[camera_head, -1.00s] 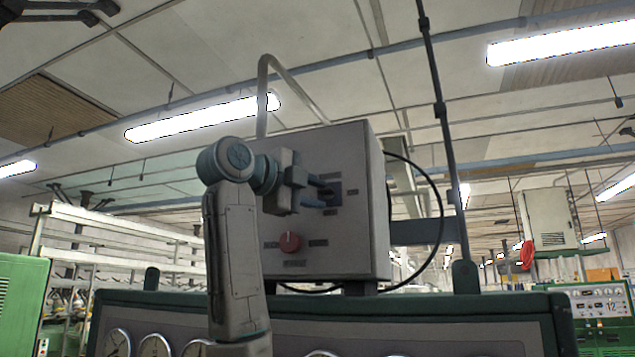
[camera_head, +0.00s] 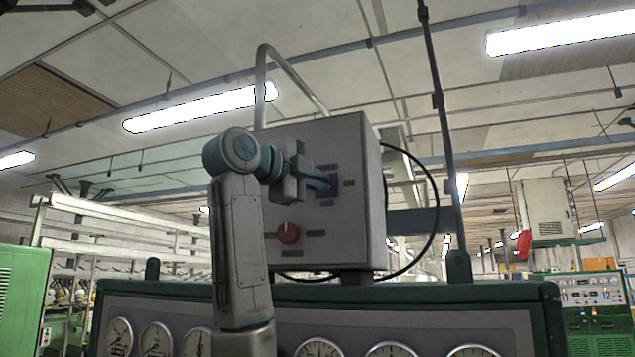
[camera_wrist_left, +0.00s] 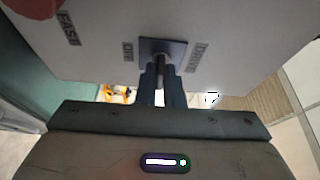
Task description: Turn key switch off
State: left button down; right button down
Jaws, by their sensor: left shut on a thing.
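The key switch is a dark square plate (camera_head: 328,186) on the front of a grey box (camera_head: 345,235), with small labels around it. My left gripper (camera_head: 326,184) reaches it from the left, with its blue fingers at the plate. In the left wrist view, the fingers (camera_wrist_left: 161,80) are shut on the dark key (camera_wrist_left: 161,62), which stands out from the plate (camera_wrist_left: 176,46). One label beside the plate there reads OFF (camera_wrist_left: 128,51). The fingers hide part of the key, so its exact angle is hard to tell. My right gripper is not in view.
A red knob (camera_head: 288,232) sits below the key switch on the same box; part of it also shows in the left wrist view (camera_wrist_left: 35,7). The box stands on a green console (camera_head: 430,293) with several round gauges. A black cable (camera_head: 437,215) loops at the box's right.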

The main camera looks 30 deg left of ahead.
pick_arm(q)
jog(key=n+t+y+b, duration=0.1)
jog(key=n+y+b, duration=0.1)
jog(key=n, duration=0.5)
jog(key=n+t+y+b, duration=0.1)
jog(key=n+y+b, duration=0.2)
jog(key=n+b, duration=0.2)
jog(key=f+n+t+y+b, duration=0.1)
jog(key=n+b, duration=0.3)
jog(key=n, duration=0.5)
jog(key=shift+w+d+n+t+y, duration=0.15)
jog(key=shift+d+n+t+y, duration=0.2)
jog(key=shift+y, duration=0.55)
jog(key=shift+a+n, duration=0.1)
jog(key=shift+n, duration=0.25)
jog(key=c, duration=1.6)
grip_release()
jog(key=shift+r, duration=0.15)
jog(key=shift+o, duration=0.2)
